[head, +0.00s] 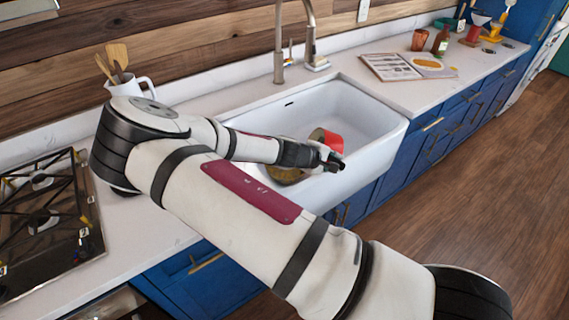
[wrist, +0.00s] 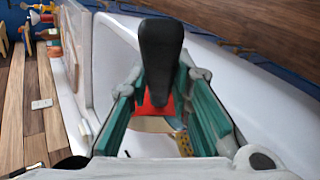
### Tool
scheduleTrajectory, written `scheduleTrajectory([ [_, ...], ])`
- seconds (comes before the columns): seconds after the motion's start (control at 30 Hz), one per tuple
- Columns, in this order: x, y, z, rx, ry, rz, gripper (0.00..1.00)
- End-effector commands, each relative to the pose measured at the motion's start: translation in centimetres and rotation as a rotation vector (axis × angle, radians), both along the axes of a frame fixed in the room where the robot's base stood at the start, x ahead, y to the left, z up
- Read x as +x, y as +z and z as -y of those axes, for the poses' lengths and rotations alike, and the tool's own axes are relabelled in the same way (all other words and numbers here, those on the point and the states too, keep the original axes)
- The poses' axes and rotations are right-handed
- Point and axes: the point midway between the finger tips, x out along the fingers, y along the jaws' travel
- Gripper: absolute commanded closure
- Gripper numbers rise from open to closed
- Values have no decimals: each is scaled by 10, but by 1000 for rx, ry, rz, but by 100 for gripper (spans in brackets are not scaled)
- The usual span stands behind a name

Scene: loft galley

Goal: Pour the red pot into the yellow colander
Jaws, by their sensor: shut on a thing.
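The red pot (head: 333,141) is held over the white sink, partly hidden by my arm. It looks tipped, with its opening toward the left in the head view. My gripper (head: 326,158) is shut on the pot's black handle, which stands out between the fingers in the wrist view (wrist: 160,50). A bit of the red pot (wrist: 153,106) shows beyond the fingers (wrist: 160,82). The yellow colander (head: 286,176) is in the sink, below and left of the pot, mostly covered by my arm. Any contents and flow cannot be seen.
The white sink (head: 358,115) has free room at its right. A tall faucet (head: 279,45) stands behind it. An open book (head: 390,67), a brown bottle (head: 441,41) and a cup (head: 420,40) are on the right counter. A utensil jug (head: 130,88) and stove (head: 45,220) are left.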

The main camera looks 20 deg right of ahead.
Motion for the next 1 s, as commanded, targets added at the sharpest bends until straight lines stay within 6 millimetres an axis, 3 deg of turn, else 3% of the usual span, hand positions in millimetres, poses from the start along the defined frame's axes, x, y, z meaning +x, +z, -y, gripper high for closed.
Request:
scheduleTrajectory([
  [1.0,4,-5,3,-104,-30,-45,100],
])
